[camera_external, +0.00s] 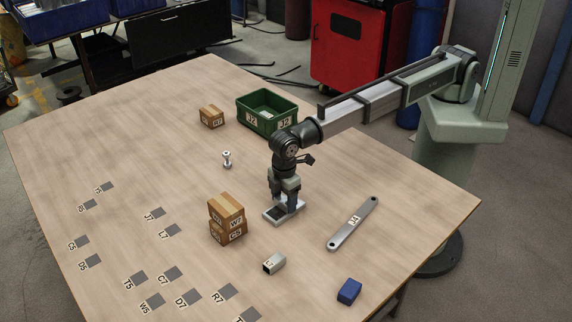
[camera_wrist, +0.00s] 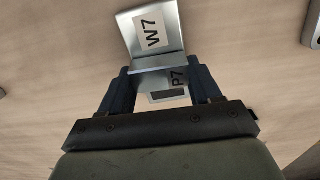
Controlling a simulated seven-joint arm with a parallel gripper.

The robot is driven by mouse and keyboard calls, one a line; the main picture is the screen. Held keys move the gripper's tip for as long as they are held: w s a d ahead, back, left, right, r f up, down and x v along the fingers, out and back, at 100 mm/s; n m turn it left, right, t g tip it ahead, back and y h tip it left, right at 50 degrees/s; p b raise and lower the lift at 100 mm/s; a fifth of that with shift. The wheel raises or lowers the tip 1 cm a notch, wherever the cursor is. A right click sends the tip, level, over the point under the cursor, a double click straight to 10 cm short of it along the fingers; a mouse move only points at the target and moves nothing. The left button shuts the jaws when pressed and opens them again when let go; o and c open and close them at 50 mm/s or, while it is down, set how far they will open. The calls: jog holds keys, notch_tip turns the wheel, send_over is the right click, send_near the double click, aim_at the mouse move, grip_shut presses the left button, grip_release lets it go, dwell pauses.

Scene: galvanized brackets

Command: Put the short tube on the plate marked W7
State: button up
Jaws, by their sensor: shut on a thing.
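My gripper (camera_external: 285,197) points down at the table, its fingers shut on a grey metal piece. In the wrist view my gripper (camera_wrist: 155,88) has this metal piece (camera_wrist: 156,66) between its fingers. A flat plate (camera_wrist: 173,25) marked W7 extends beyond the fingers, and a label P7 shows nearer the palm. I cannot tell whether the plate and the gripped part are one piece. In the external view a light metal plate (camera_external: 295,211) with a dark patch lies beneath my fingers. A short hollow tube (camera_external: 276,261) with a dark open end lies apart, its label unreadable.
Two stacked cartons (camera_external: 226,217), the upper marked W7, stand left of my gripper. A flat bar (camera_external: 354,221) marked J4 and a blue block (camera_external: 349,291) lie to the right. A green bin (camera_external: 268,108) stands behind. Labelled dark squares lie on the left.

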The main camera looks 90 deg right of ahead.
aim_at(284, 200)
jog(key=o, duration=1.1)
jog(key=shift+f, duration=0.1)
notch_tip(284, 200, up, 12)
jog(key=shift+r, duration=0.15)
